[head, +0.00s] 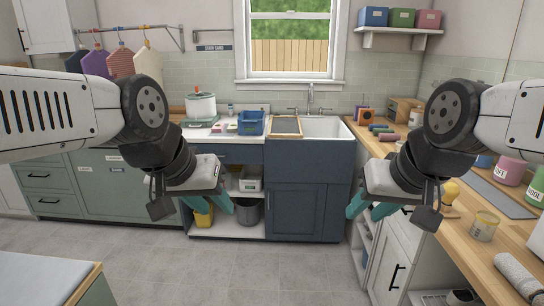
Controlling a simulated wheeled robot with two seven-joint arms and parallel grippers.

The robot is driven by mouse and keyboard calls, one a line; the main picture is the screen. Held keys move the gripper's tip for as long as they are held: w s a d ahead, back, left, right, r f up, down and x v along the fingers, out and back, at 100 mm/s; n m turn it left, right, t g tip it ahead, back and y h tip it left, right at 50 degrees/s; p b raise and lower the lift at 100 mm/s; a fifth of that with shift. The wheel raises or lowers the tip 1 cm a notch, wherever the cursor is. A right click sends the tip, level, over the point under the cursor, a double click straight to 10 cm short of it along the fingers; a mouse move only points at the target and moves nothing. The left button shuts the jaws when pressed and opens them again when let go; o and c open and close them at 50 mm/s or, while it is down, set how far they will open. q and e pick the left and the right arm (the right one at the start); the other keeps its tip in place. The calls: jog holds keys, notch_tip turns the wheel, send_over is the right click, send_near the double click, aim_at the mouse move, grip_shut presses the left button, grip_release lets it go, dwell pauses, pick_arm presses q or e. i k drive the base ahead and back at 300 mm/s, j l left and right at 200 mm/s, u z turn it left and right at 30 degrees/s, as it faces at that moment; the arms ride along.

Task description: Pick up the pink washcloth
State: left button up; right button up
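I cannot make out a pink washcloth for sure in the head view. A small pink item (217,128) lies on the white counter left of the blue basket (251,122), too small to identify. My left gripper (210,206) hangs in the air left of centre, its teal fingers apart and empty. My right gripper (368,209) hangs in the air right of centre, in front of the right-hand counter, its teal fingers also apart and empty. Both are well in front of the sink cabinet.
A sink (325,128) stands under the window, with a framed washboard-like panel (286,126) beside it. A wooden counter (455,215) with cans and a brush runs along the right. A table corner (45,280) is at lower left. The middle floor (270,275) is clear.

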aim_at(219, 127)
jog(key=i+u, duration=0.15)
jog(key=i, duration=0.5)
jog(key=i+l+u, duration=0.15)
jog(key=i, duration=0.5)
jog(key=i+l+u, duration=0.15)
jog(key=i, duration=0.55)
jog(key=i+j, duration=0.15)
jog(key=i, duration=0.25)
jog(key=i+j, duration=0.15)
jog(key=i, duration=0.25)
jog(key=i+j, duration=0.15)
jog(key=i, duration=0.3)
jog(key=i+j+z, duration=0.35)
jog(key=i+j, duration=0.15)
jog(key=i, duration=0.05)
